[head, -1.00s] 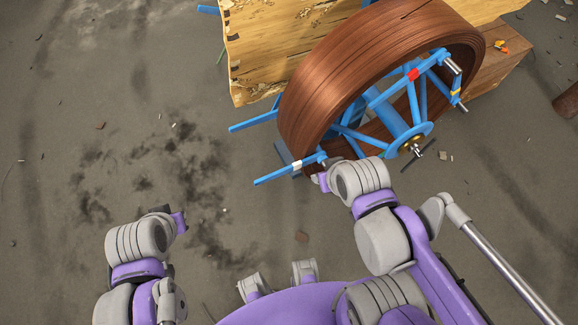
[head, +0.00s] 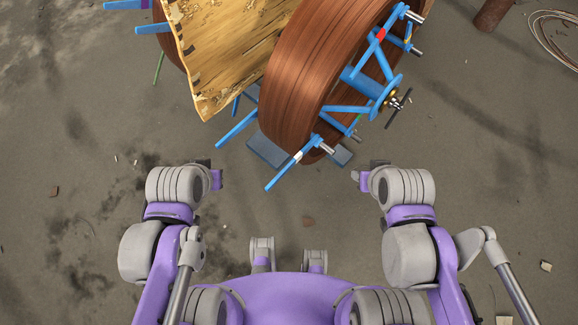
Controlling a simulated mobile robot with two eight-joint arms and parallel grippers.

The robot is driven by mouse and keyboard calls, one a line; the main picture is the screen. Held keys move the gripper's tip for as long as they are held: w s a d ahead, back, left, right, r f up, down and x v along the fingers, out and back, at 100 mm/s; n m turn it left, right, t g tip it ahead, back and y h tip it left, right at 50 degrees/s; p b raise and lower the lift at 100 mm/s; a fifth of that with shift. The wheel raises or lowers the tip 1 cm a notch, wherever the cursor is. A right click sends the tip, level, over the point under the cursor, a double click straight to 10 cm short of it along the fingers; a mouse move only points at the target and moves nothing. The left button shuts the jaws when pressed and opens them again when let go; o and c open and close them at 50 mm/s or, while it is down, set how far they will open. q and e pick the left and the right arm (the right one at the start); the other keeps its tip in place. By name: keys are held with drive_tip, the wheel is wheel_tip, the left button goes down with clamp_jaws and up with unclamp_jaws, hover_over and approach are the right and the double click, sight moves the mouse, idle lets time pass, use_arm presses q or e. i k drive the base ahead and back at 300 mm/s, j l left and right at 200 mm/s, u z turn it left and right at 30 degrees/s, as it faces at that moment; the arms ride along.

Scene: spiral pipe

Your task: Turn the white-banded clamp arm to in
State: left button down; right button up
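The white-banded clamp arm (head: 284,172) is a blue bar with a white band, at the lower edge of the brown pipe coil (head: 318,85). Its free end points down and left, out past the coil's rim. A silver handle (head: 327,147) sits at its inner end. My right gripper (head: 358,177) is to the right of the clamp arm, apart from it. My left gripper (head: 214,177) is to its left, also apart. Nothing shows in either gripper, but the fingers are too small and turned away to tell open from shut.
The coil sits on a blue spoked frame with a hub (head: 382,92) and a red-banded arm (head: 376,38). Other blue bars (head: 237,129) stick out at left. A worn wooden panel (head: 215,60) stands beside the coil. The ground between my grippers is mostly clear.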

sight(305, 151)
drive_tip(key=j+z, duration=1.35)
drive_tip(key=j, duration=0.25)
